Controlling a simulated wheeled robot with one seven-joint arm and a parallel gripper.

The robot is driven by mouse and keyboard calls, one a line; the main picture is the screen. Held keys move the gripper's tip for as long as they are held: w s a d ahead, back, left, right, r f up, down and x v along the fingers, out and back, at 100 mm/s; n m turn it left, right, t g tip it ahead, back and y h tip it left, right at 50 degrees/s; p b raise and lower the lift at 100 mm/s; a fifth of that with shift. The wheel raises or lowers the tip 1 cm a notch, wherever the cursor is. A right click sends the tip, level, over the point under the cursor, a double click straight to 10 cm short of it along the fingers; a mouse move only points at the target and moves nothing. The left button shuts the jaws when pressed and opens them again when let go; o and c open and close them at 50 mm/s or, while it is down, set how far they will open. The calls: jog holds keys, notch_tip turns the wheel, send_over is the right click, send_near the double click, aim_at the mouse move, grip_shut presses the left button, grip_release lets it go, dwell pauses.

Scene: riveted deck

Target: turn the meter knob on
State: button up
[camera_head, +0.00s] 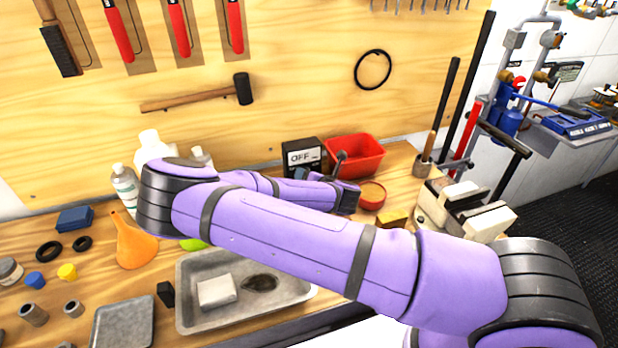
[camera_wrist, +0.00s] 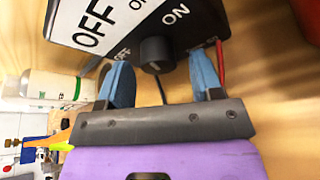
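The meter (camera_head: 302,150) is a black box with a white face reading "OFF", standing on the wooden bench by the back wall. In the wrist view the meter (camera_wrist: 130,25) shows large "OFF" and "ON" labels. Its dark round knob (camera_wrist: 155,52) sits on the front, with a smaller "OFF" label to its left. My gripper (camera_wrist: 162,80) is open, its two blue fingers on either side of the knob with gaps, tips close to the meter.
A red bin (camera_head: 356,153) stands right of the meter, with a round orange-topped container (camera_head: 372,195) in front. White bottles (camera_head: 124,183) stand to the left. A metal tray (camera_head: 190,310) lies below my arm. A vise (camera_head: 465,208) is at right.

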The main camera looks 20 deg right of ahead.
jog(key=v, duration=1)
jog(key=shift+s+d+r, duration=0.1)
jog(key=shift+s, duration=0.3)
